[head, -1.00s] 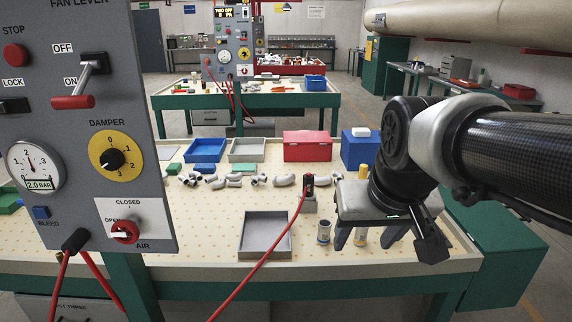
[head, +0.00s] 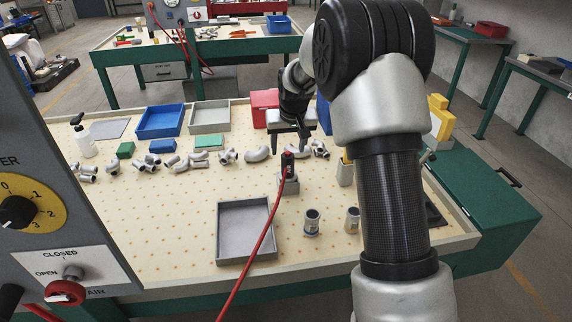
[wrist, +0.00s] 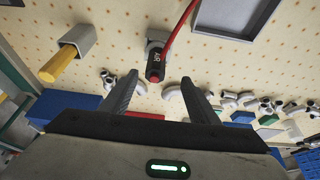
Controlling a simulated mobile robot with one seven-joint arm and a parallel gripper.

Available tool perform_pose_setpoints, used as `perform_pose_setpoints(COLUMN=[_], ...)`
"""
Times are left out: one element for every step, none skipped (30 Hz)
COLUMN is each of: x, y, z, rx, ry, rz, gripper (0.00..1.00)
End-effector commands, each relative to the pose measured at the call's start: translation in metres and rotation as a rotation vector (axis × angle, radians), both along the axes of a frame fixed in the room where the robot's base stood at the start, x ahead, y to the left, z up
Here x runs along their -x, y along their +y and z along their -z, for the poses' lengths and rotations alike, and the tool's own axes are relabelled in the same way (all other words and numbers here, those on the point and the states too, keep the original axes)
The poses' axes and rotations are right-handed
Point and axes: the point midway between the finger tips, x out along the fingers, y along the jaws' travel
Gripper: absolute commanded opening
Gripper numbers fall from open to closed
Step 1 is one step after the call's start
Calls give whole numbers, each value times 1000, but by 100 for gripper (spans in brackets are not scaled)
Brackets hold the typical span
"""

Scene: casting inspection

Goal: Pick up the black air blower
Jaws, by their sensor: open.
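The black air blower (head: 289,166) stands upright in a small grey holder (head: 288,185) on the pegboard-like bench top, with a red hose running from it toward the front. In the wrist view the blower (wrist: 154,64) shows its dark body with a red end and white lettering. My gripper (head: 289,146) is open and empty, above and just behind the blower in the head view. In the wrist view my gripper (wrist: 159,79) has its two fingers apart, with the blower's end lying between and just beyond the fingertips. I cannot tell the exact gap.
Grey pipe fittings (head: 257,154) lie in a row beside the holder. A grey tray (head: 222,240) sits at the front, with two small cylinders (head: 312,222) right of it. Behind are blue (head: 160,122) and grey bins (head: 210,117) and a red box (head: 262,105). The red hose (head: 262,240) crosses the tray's right side.

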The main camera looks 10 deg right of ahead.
Motion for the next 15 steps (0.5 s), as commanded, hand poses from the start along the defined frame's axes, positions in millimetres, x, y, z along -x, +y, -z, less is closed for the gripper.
perform_pose_setpoints(x=[-4,-6,-10,-13,-15,-18,-20,-22,-25,-27,-28,-30,-31,-31,-32], y=[0,0,0,0,-1,-1,-1,-1,-1,-1,-1,-1,-1,-1,-1], z=[14,20,28,34,40,47,53,57,63,67,69,73,75,76,78], rx=[0,0,0,0,0,0,0,0,0,0,0,0,0,0,0], ry=[4,4,4,3,4,3,4,3,3,2,1,1,1,1,1], rz=[0,0,0,0,0,0,0,0,0,0,0,0,0,0,0], gripper=[55,55,55,55,55,55,55,55,55,55,55,55,55,55,55])
